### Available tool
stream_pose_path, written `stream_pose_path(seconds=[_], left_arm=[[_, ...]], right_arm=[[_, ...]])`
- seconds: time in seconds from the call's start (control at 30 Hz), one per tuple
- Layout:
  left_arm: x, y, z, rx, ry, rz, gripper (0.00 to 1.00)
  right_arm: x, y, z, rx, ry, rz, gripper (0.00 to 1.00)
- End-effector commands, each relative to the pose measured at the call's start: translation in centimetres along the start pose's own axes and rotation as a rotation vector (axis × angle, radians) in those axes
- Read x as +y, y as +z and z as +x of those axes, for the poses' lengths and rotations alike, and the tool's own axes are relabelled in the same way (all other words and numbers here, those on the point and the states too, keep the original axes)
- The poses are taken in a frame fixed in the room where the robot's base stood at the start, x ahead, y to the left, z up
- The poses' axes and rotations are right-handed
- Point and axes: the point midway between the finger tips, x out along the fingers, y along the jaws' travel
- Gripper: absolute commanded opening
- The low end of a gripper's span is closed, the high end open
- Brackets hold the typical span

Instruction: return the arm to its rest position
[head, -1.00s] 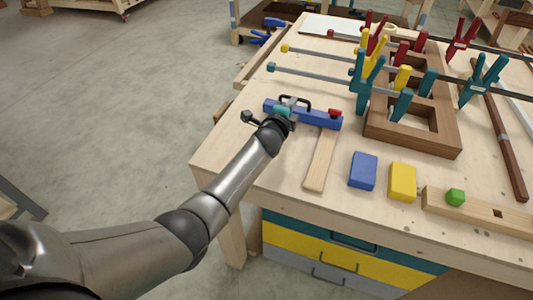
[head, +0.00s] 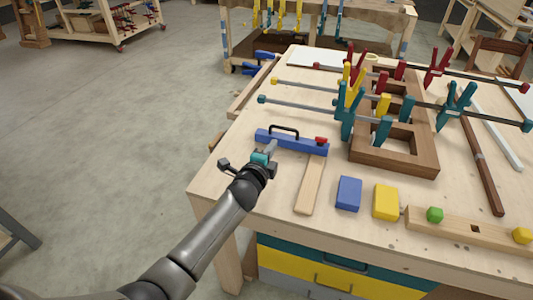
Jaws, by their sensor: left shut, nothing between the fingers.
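My left arm (head: 208,226) reaches in from the bottom left to the near left part of the workbench. My left gripper (head: 268,152) is shut and empty. Its fingers show just in front of the blue tool with a black handle (head: 292,141), overlapping its lower edge in the picture. I cannot tell whether they touch it. The tool lies on the bench (head: 262,192), with a red piece at its right end. My right gripper is not in view.
A wooden strip (head: 309,184), a blue block (head: 348,194) and a yellow block (head: 386,202) lie to the right of my gripper. Behind them, clamps (head: 345,122) sit around a brown wooden frame (head: 395,168). Open floor (head: 120,130) lies left of the bench.

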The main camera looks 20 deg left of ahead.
Motion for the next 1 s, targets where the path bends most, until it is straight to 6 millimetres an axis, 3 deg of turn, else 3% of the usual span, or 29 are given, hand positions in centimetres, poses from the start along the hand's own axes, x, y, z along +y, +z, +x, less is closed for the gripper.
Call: stream_pose_path(seconds=[0.07,0.3,0.73,0.87,1.0], left_arm=[[0.0,0.0,-1.3,0.000,0.002,0.000,0.00],[0.1,0.0,-3.9,0.000,0.002,0.000,0.00],[0.8,0.4,-5.7,-0.034,0.036,-0.077,0.00],[2.8,1.4,-8.7,-0.128,0.133,-0.280,0.00],[5.9,2.2,-13.8,-0.266,0.287,-0.574,0.00]], right_arm=[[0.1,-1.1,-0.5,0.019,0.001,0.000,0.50],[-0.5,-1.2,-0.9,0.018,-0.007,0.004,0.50],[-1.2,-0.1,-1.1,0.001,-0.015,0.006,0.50],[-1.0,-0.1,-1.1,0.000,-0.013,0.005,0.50],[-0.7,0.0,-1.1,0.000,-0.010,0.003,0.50]])
